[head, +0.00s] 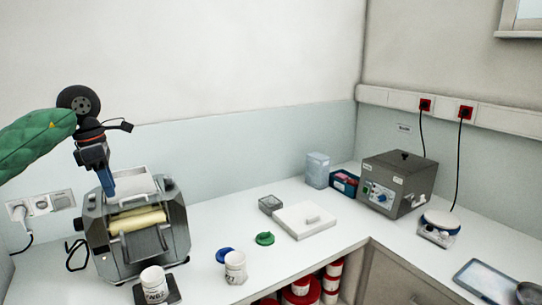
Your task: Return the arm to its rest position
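My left arm comes in from the left in a green padded sleeve. My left gripper (109,190) points down just above the cream mill (160,246), a grey machine with pale yellow rollers and a white hopper. Its blue fingers overlap in this view, so I cannot tell whether they are open or shut, and I see nothing held below them. My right gripper is not in view.
A labelled white jar (154,284) stands on a dark pad before the mill. Another white jar (235,267) stands near a blue lid (225,255) and a green lid (264,239). A white plate device (305,221) and a grey water bath (397,184) stand further right.

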